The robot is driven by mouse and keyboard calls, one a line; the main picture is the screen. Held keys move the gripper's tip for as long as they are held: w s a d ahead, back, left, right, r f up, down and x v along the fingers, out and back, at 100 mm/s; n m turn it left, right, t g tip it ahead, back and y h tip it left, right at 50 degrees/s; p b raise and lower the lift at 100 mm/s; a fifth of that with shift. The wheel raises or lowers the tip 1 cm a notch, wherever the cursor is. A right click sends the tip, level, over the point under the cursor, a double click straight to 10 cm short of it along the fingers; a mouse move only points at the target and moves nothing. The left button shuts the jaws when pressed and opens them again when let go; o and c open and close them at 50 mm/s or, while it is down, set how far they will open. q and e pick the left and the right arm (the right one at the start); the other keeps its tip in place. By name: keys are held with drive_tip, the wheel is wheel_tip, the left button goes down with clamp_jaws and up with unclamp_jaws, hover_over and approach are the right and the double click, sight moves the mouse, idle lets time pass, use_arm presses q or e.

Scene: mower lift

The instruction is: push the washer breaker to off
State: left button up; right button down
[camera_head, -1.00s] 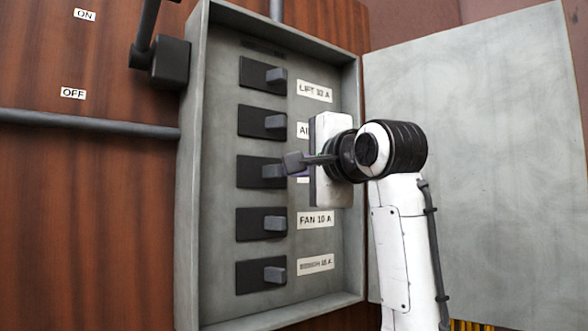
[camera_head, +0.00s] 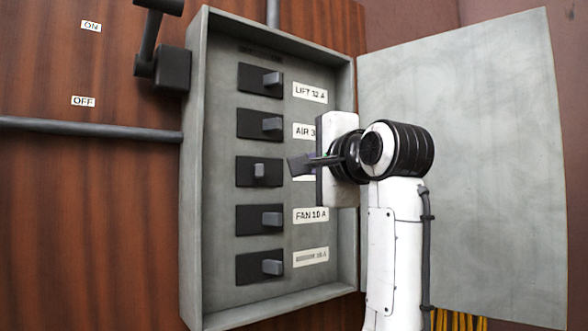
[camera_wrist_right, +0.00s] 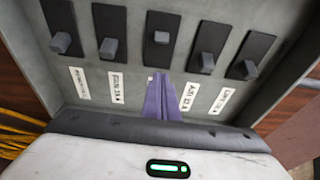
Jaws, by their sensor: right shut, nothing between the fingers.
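The middle breaker (camera_head: 259,171) in the grey panel is a black plate with a grey toggle. Its toggle sits further left than the toggles above and below it. Its label is mostly hidden behind my right gripper, so I cannot read the washer name. In the right wrist view the same toggle (camera_wrist_right: 161,37) sits farther from my fingers than the others. My right gripper (camera_head: 297,164) is shut and empty, just right of the middle breaker and apart from the toggle. Its purple fingers also show in the wrist view (camera_wrist_right: 160,90). My left gripper is not in view.
The lift breaker (camera_head: 261,80) and air breaker (camera_head: 260,124) are above; the fan breaker (camera_head: 260,219) and lowest breaker (camera_head: 260,267) are below. The open panel door (camera_head: 490,150) stands to the right. A lever switch (camera_head: 163,66) is at the upper left.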

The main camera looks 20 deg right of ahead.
drive_tip(key=s+a+b, duration=0.1)
drive_tip(key=s+a, duration=0.3)
drive_tip(key=s, duration=0.2)
drive_tip(key=shift+s, duration=0.3)
drive_tip(key=shift+d, duration=0.1)
